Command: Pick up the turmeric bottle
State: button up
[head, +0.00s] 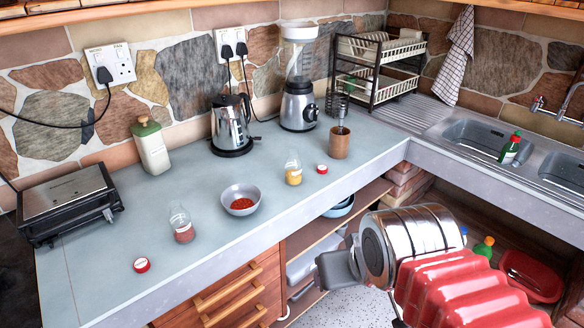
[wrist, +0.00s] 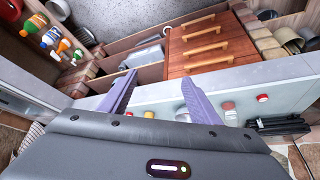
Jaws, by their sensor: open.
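The turmeric bottle (head: 293,170) is a small clear bottle with yellow powder. It stands upright and uncapped on the grey counter (head: 215,188), right of a grey bowl (head: 240,192) of red powder. A red lid (head: 321,169) lies just right of it. My gripper (wrist: 157,78) is open and empty in the wrist view, its two purple-grey fingers spread over the counter's front edge. In the head view my arm is at the lower right, in front of the counter and apart from the bottle. Small items by the right finger in the wrist view are partly hidden.
A bottle of red powder (head: 182,225) and another red lid (head: 141,265) stand left of the bowl. A brown cup (head: 340,143), blender (head: 299,100) and kettle (head: 231,128) stand behind. A black grill (head: 70,205) is far left; sinks (head: 490,140) are right.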

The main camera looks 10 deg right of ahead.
aim_at(293, 165)
jog(key=u, duration=0.7)
jog(key=i, duration=0.6)
jog(key=u, duration=0.7)
